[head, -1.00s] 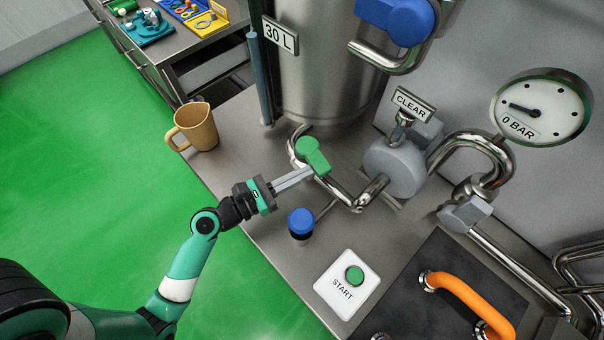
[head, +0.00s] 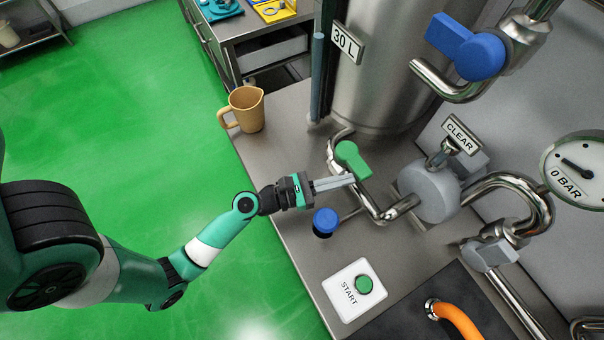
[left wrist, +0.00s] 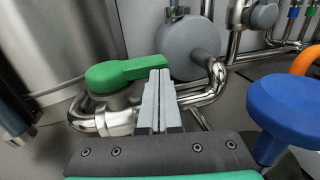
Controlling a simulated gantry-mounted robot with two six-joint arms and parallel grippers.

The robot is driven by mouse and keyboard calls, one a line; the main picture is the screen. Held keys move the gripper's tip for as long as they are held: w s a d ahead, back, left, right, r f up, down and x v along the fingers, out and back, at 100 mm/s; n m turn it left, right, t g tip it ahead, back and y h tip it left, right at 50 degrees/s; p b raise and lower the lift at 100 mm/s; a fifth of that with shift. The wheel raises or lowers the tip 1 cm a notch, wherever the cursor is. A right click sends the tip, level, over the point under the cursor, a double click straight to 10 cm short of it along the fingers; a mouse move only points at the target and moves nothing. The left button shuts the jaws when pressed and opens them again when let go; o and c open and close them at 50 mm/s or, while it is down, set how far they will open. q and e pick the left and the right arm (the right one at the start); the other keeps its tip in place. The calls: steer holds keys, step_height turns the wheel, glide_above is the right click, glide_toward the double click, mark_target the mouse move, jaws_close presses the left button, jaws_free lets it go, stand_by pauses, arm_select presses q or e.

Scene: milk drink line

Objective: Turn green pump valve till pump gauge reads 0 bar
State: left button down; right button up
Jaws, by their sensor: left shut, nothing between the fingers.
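The green pump valve (head: 352,158) is a lever handle on a bent steel pipe beside the tank. It also shows in the left wrist view (left wrist: 125,72), its lever pointing right. My left gripper (head: 352,179) is shut and empty. Its fingertips are at the free end of the lever; in the left wrist view the fingers (left wrist: 160,95) overlap that end, and I cannot tell whether they touch it. The pump gauge (head: 570,162) is a round white dial labelled 0 BAR, cut by the right edge. Its needle points up-left, away from the label. My right gripper is not in view.
A blue knob (head: 325,220) stands just below my left gripper. A grey pump (head: 430,190) with a CLEAR tag (head: 461,134), a START button panel (head: 345,292), a tan jug (head: 247,112) and the steel tank (head: 380,70) surround it.

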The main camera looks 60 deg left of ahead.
arm_select(q)
steer(key=s, duration=1.3)
steer(key=shift+s+d, duration=0.35)
steer(key=shift+d, duration=0.1)
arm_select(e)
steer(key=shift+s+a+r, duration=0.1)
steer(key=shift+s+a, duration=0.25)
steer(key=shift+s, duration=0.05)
arm_select(q)
steer(key=shift+r, duration=0.1)
